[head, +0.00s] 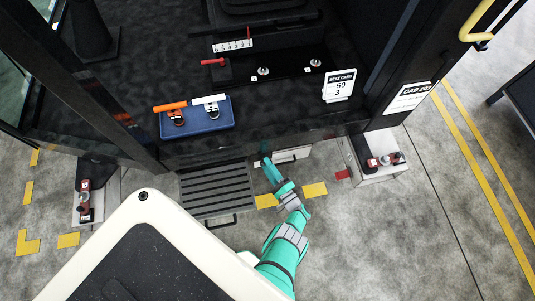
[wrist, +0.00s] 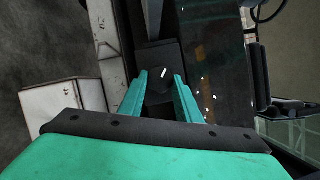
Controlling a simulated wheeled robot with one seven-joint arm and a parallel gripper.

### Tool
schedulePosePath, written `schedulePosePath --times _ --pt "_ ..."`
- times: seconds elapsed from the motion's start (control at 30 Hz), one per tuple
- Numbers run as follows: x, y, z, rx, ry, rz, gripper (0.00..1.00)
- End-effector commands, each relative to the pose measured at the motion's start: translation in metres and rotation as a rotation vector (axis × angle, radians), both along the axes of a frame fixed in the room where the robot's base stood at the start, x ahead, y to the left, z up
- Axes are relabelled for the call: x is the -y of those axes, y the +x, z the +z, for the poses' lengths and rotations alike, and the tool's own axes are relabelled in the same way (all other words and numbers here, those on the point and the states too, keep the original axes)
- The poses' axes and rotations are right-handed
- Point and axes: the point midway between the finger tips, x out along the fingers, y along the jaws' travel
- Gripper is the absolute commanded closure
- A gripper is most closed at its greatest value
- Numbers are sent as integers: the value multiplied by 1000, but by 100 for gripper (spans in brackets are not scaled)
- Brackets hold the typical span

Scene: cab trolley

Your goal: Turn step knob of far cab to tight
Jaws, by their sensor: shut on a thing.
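The cab (head: 260,140) fills the upper part of the head view and carries a "CAB 203" sign (head: 408,97). A ribbed step (head: 215,188) hangs below its sill. My gripper (head: 266,162) reaches in under the sill, to the right of the step. The mark leans slightly right of straight up in that view. The fingers are shut on the knob. No tight marking is readable, and the knob is hidden in the head view.
A blue tray (head: 197,132) with orange-handled and white-handled tools lies on the cab floor. A "SEAT CARD" sign (head: 339,86) stands to the right. White boxes with red-and-black fittings stand below at right (head: 378,168) and left (head: 88,212). Open floor (head: 400,240) lies at lower right.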

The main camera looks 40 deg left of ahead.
Motion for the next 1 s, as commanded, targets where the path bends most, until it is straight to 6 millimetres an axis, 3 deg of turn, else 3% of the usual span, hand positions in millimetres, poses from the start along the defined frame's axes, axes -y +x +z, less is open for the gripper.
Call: schedulePosePath --times 0.7,0.73,0.8,1.0 --pt "-1 -2 0 -10 11 7 92" --pt "-1 -2 0 -10 11 7 65" --pt "-1 -2 0 -10 11 6 51" --pt "0 -1 0 -11 11 3 51"
